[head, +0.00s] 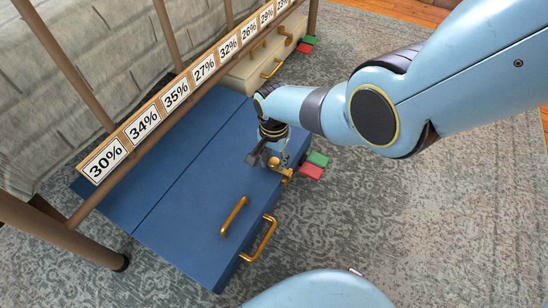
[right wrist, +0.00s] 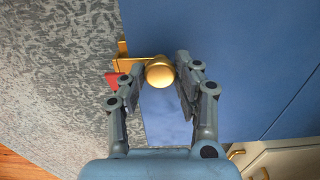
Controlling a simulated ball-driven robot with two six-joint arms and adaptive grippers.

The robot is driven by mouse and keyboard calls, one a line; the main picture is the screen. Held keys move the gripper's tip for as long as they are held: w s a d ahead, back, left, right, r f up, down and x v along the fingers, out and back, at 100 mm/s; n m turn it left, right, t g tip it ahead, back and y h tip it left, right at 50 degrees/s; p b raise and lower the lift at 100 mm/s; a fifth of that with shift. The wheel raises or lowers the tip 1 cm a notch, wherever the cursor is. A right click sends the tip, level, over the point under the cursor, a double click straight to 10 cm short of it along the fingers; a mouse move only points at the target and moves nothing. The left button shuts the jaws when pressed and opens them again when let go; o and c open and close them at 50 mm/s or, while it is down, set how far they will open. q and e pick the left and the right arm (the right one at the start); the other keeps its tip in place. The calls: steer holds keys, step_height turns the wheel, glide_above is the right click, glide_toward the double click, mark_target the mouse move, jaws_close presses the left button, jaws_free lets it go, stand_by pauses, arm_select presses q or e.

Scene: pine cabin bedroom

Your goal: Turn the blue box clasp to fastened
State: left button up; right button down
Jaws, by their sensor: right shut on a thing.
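The blue box (head: 185,205) lies on the rug, with a seam across its top. Its brass clasp (head: 281,171) sits at the right edge of the box; in the right wrist view its round gold knob (right wrist: 160,71) is between my fingertips, and an arm runs from it to a bracket (right wrist: 124,62) at the left. My right gripper (head: 272,160) is shut on the knob, which also shows in the wrist view with a finger on each side (right wrist: 161,75). Part of the clasp is hidden behind the gripper in the head view. My left gripper is not in view.
A red pad (head: 311,171) and a green pad (head: 318,158) are beside the clasp. Brass handles (head: 234,216) are on the blue box. A cream box (head: 250,75) stands behind. A wooden rail with percentage labels (head: 175,95) crosses above the blue box. Rug at the right is clear.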

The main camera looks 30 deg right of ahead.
mark_target(274, 161)
stand_by(0.4)
steer(key=c, duration=0.9)
jaws_free()
steer(key=shift+r, duration=0.1)
step_height(274, 161, up, 12)
steer(key=shift+f, duration=0.1)
